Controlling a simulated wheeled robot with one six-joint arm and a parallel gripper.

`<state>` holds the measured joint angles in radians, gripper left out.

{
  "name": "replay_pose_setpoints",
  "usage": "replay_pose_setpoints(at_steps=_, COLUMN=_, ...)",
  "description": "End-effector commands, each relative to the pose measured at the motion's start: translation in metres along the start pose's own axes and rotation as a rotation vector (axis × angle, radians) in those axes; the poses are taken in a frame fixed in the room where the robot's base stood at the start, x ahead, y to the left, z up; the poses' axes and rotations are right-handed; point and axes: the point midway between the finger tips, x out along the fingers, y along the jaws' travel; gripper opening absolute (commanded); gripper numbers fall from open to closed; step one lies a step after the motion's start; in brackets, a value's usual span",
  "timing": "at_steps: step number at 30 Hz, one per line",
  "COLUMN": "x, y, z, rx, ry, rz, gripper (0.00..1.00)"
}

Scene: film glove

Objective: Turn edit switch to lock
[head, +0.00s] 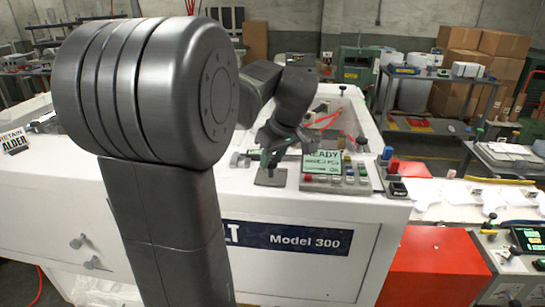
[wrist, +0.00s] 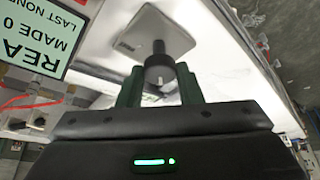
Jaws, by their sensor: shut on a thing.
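The edit switch (wrist: 160,68) is a dark round knob with a pale mark, on a square grey plate (wrist: 146,28). In the head view the plate (head: 270,178) lies on the white machine's top, left of the screen. My gripper (wrist: 160,88) has its two green fingers on either side of the knob, shut on it. In the head view my gripper (head: 270,156) is over the plate, and it hides most of the knob. I cannot read any lock or edit marking.
A lit screen (head: 322,162) reading READY stands close right of the plate, above buttons (head: 340,180). It also shows in the wrist view (wrist: 45,38). A red knob (head: 393,165) stands farther right. A sign reading RETAIN ALDER (head: 14,142) is at far left.

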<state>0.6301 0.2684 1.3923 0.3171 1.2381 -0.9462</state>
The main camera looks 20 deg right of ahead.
Motion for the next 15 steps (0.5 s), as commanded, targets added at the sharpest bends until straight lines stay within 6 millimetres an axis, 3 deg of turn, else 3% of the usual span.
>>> replay_pose_setpoints(at_steps=10, x=0.0004, y=0.0000, z=0.0002, rx=-0.003, ry=-0.001, rz=-0.001, gripper=0.09)
replay_pose_setpoints(at_steps=11, x=0.0004, y=0.0000, z=0.0002, rx=-0.003, ry=-0.001, rz=-0.001, gripper=0.34)
replay_pose_setpoints(at_steps=14, x=0.0004, y=0.0000, z=0.0002, rx=-0.002, ry=-0.001, rz=-0.001, gripper=0.54)
replay_pose_setpoints(at_steps=15, x=0.0004, y=0.0000, z=0.0002, rx=-0.002, ry=-0.001, rz=-0.001, gripper=0.54)
